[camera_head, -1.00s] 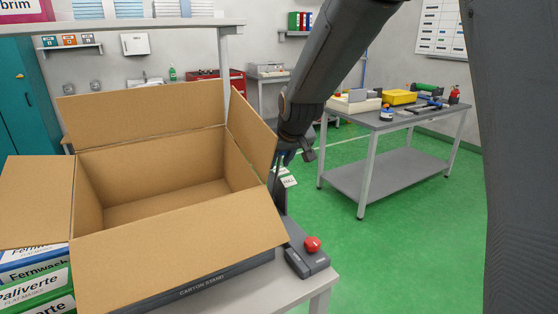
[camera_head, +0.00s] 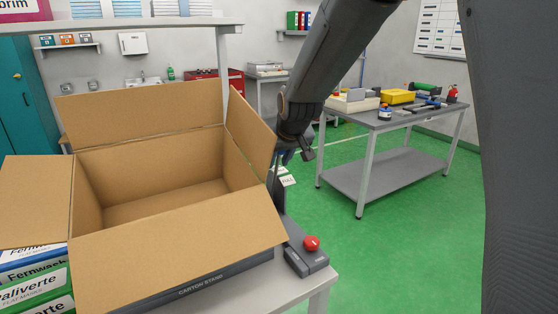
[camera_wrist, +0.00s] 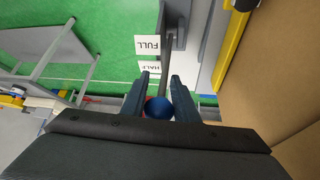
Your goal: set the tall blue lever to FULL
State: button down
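The lever's round blue knob (camera_wrist: 158,107) sits between the two fingers of my gripper (camera_wrist: 159,78) in the wrist view. The fingers look open around it, with narrow gaps at its sides; contact is hard to judge. The grey lever shaft (camera_wrist: 165,55) runs beyond the knob. White labels read FULL (camera_wrist: 147,45) and HALF (camera_wrist: 150,67), beside the shaft; FULL is the farther one from the knob.
An open carton (camera_head: 160,235) stands left of my gripper, its right flap (camera_head: 252,135) very close. A box with a red button (camera_head: 311,243) sits in front on the stand. A workbench (camera_head: 400,112) with tools stands at the right, with clear green floor before it.

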jog(key=c, duration=1.5)
grip_release()
jog(key=shift+w+d+r, duration=0.1)
jog(key=shift+d+r, duration=0.05)
jog(key=shift+d, duration=0.2)
jog(key=shift+b+v, duration=0.55)
jog(key=shift+v, duration=3.3)
jog(key=shift+a, duration=0.15)
jog(key=shift+c, duration=0.6)
